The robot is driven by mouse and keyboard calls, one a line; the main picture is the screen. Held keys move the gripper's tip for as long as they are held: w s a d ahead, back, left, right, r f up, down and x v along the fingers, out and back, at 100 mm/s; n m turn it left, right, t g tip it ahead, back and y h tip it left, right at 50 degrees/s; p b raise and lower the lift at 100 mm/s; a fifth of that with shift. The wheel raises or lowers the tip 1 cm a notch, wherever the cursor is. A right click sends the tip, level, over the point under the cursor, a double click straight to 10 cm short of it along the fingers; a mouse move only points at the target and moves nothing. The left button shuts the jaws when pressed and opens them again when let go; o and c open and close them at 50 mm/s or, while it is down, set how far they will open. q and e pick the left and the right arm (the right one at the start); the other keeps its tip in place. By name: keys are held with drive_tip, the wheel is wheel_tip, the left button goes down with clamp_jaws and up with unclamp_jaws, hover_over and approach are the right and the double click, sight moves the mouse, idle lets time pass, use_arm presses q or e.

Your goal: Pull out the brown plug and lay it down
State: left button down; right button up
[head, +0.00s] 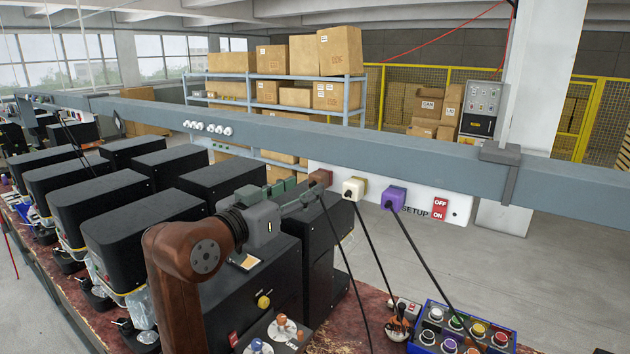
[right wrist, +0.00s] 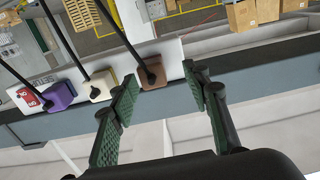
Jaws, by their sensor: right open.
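The brown plug (head: 320,178) sits in the white socket panel (head: 330,170) under the grey beam, leftmost of three plugs in the head view, with a dark cable hanging from it. It also shows in the right wrist view (right wrist: 152,72), between and slightly beyond the fingertips. My right gripper (head: 308,192) is open close to the brown plug, its green-padded fingers (right wrist: 160,78) spread to either side. I cannot tell whether a pad touches it. My left gripper is not in view.
A cream plug (head: 353,188) and a purple plug (head: 393,198) stand beside it, their cables running down. A red OFF/ON switch (head: 440,208) is further right. Black machines (head: 130,230) fill the left. A blue button box (head: 425,347) sits on the worn red bench (head: 345,312).

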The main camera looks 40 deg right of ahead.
sight(312, 184)
drive_tip(key=shift+s+d+r, duration=0.15)
drive_tip(key=shift+s+d, duration=0.2)
drive_tip(key=shift+d, duration=0.25)
drive_tip(key=shift+s+d+r, duration=0.15)
drive_tip(key=shift+s+d, duration=0.15)
drive_tip(key=shift+d, duration=0.3)
drive_tip(key=shift+w+d+f+p, duration=0.25)
drive_tip(key=shift+w+d+p, duration=0.1)
drive_tip(key=shift+w+d, duration=0.65)
drive_tip(key=shift+d, duration=0.2)
drive_tip(key=shift+s+r, duration=0.15)
drive_tip(key=shift+s, duration=0.3)
drive_tip(key=shift+w, duration=0.3)
drive_tip(key=shift+s, duration=0.15)
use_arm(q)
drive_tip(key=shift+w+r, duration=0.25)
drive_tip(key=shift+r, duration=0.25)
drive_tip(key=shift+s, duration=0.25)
use_arm(e)
drive_tip(key=shift+c, duration=0.5)
